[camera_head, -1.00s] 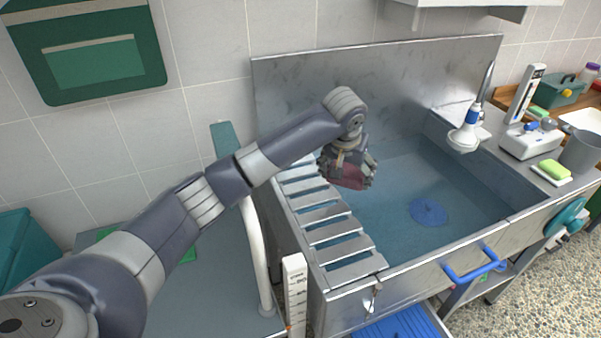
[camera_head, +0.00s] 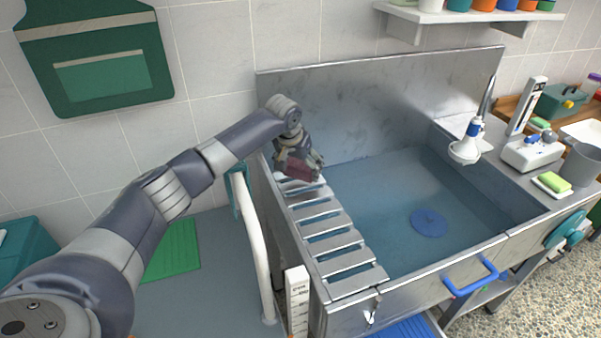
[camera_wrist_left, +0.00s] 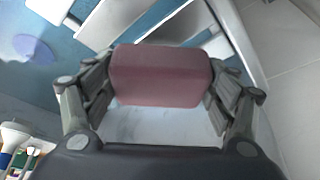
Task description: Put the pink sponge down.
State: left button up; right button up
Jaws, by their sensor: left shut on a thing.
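The pink sponge (camera_head: 301,169) is a dull pink block held by my left gripper (camera_head: 303,174) over the far end of the slatted rack (camera_head: 333,243) at the sink's left side. In the left wrist view the sponge (camera_wrist_left: 160,76) sits between both fingers, which are shut on its sides. White slats and a flat pale surface show below and around it. I cannot tell whether the sponge touches the slats. My right gripper is not in view.
The steel sink (camera_head: 400,190) lies right of the rack, with a blue disc (camera_head: 428,223) at its bottom. A green sponge (camera_head: 554,182) and a grey bucket (camera_head: 580,166) stand further right. The near slats are bare.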

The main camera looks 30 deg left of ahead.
pick_arm(q)
jog(key=shift+s+d+f, duration=0.1)
jog(key=shift+d+f, duration=0.05)
jog(key=shift+f, duration=1.2)
jog(key=o, duration=1)
jog(key=shift+f, duration=0.1)
jog(key=shift+c, duration=0.2)
jog(key=v, duration=1.2)
jog(key=shift+b, duration=0.35)
jog(key=shift+r, duration=0.3)
